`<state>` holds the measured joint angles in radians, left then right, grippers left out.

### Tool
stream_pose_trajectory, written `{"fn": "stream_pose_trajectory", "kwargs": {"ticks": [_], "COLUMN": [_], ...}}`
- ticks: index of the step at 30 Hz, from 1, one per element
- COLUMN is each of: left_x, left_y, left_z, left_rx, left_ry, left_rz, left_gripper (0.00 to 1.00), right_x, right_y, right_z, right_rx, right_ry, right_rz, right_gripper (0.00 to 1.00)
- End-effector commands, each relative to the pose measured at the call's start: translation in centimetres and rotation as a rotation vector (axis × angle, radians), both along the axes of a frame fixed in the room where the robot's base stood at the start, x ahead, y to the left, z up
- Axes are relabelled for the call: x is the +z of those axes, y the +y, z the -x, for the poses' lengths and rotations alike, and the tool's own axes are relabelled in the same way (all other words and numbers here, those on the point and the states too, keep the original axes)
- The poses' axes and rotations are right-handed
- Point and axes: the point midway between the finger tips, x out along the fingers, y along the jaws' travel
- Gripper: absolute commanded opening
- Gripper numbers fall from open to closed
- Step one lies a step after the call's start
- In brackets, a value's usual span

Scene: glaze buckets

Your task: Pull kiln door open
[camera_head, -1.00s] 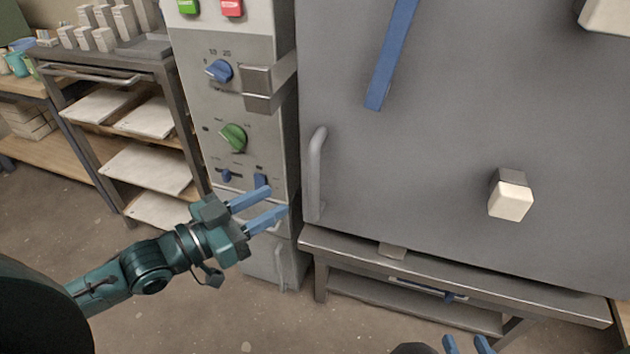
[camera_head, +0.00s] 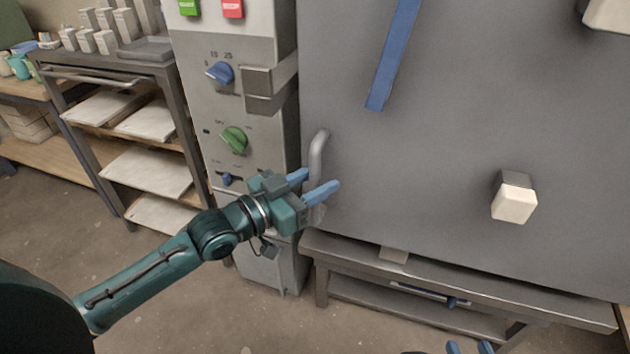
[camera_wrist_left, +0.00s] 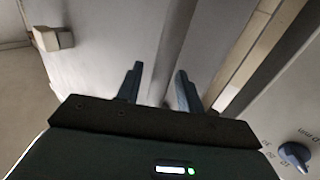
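The kiln door (camera_head: 450,130) is a large grey panel and looks closed. Its handle (camera_head: 318,153) is a grey vertical bar near the door's left edge. My left gripper (camera_head: 322,180) is open at the lower part of the handle; one blue finger is on each side of it in this view, but I cannot tell whether they touch it. In the left wrist view, the two fingers (camera_wrist_left: 157,85) are spread apart in front of the door (camera_wrist_left: 110,40). Only the blue fingertips of my right gripper (camera_head: 470,347) show at the bottom edge, apart from each other.
The control panel (camera_head: 230,105) with knobs and buttons stands left of the door. A pale block (camera_head: 513,203) and a blue bar (camera_head: 392,55) are on the door. A metal stand (camera_head: 440,285) is below. A shelf rack (camera_head: 150,85) stands at the left.

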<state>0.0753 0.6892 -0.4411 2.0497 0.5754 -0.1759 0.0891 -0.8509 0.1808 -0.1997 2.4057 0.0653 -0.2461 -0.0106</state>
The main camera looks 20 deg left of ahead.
Motion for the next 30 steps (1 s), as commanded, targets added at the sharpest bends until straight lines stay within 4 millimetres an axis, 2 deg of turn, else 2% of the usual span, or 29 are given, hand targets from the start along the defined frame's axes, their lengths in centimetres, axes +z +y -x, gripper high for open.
{"fn": "stream_pose_trajectory", "kwargs": {"ticks": [2, 15, 30], "left_x": [-0.01, 0.0, 0.06], "left_y": [0.0, 0.03, -0.22], "left_z": [0.02, 0.04, 0.26], "left_rx": [0.0, 0.0, 0.002], "left_ry": [0.0, 0.0, 0.001], "left_rz": [0.0, 0.0, 0.002], "left_gripper": [0.37, 0.01, 0.0], "right_x": [0.02, 0.1, 0.3], "right_y": [0.05, 0.1, 0.07], "right_z": [-0.03, -0.15, -0.1], "right_rx": [0.002, 0.004, 0.004], "right_ry": [-0.001, -0.005, 0.0], "right_rz": [-0.001, -0.001, -0.001], "right_gripper": [0.36, 0.36, 0.36]}}
